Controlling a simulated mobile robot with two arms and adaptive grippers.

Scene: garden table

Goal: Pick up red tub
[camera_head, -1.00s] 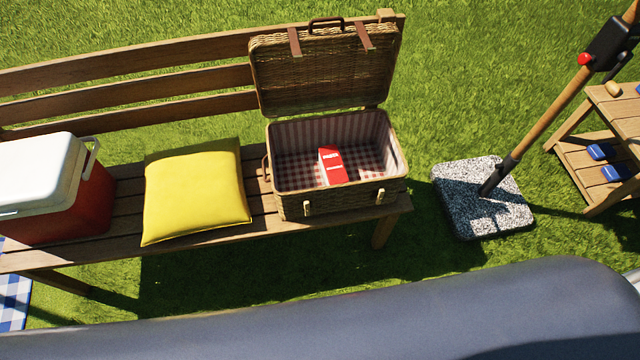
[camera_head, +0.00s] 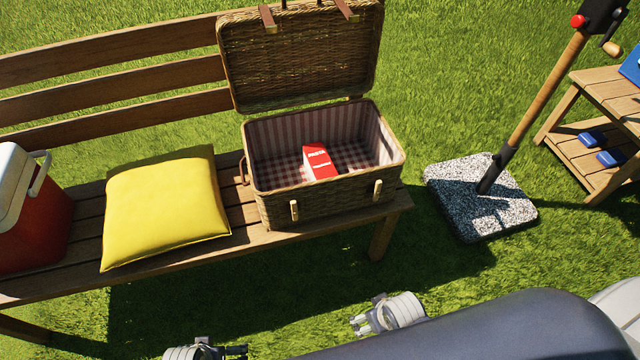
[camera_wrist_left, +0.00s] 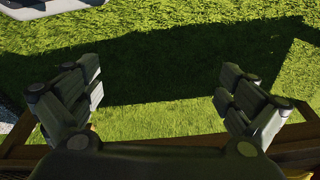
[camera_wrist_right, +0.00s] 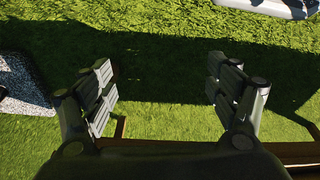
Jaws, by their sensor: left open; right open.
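A red box-shaped item (camera_head: 319,163) with white marks lies on the checked lining inside the open wicker basket (camera_head: 330,203). I cannot tell whether it is the red tub; no other tub-like red thing shows. My left gripper (camera_head: 240,350) is at the bottom edge of the head view, in front of the bench and partly cut off. My right gripper (camera_head: 360,322) is in front of the bench, below the basket. In the left wrist view (camera_wrist_left: 160,95) and right wrist view (camera_wrist_right: 160,90) the fingers are apart with only grass between them.
The bench (camera_head: 236,240) also holds a yellow cushion (camera_head: 165,210) and a red cooler with a white lid (camera_head: 35,235). The basket's lid (camera_head: 300,60) stands open at the back. A parasol base (camera_head: 480,200) and a wooden shelf with blue containers (camera_head: 612,158) are to the right.

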